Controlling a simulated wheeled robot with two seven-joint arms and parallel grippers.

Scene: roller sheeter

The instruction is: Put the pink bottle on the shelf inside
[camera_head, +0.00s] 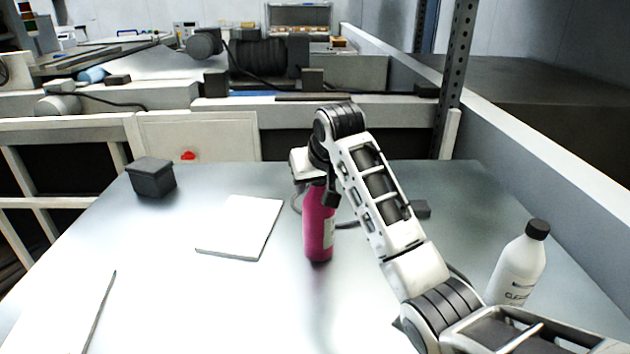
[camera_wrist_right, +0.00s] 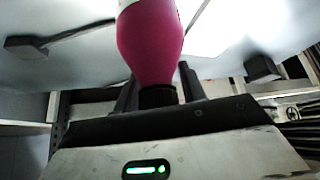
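The pink bottle (camera_head: 317,230) stands upright at the middle of the grey table, a pale label on its right side. My right gripper (camera_head: 318,180) is over its top, reaching in from the right; the top is hidden behind the hand. In the right wrist view the pink bottle (camera_wrist_right: 150,45) has its dark cap close to the hand. The two dark fingers of my right gripper (camera_wrist_right: 158,88) lie on either side of the cap and neck. Whether they press on it does not show. My left gripper is not in view. No shelf can be clearly made out.
A white bottle with a black cap (camera_head: 517,265) stands at the right. A dark box (camera_head: 152,177) is at the back left, and a white flat pad (camera_head: 241,227) lies left of the pink bottle. A perforated post (camera_head: 455,75) rises behind the table.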

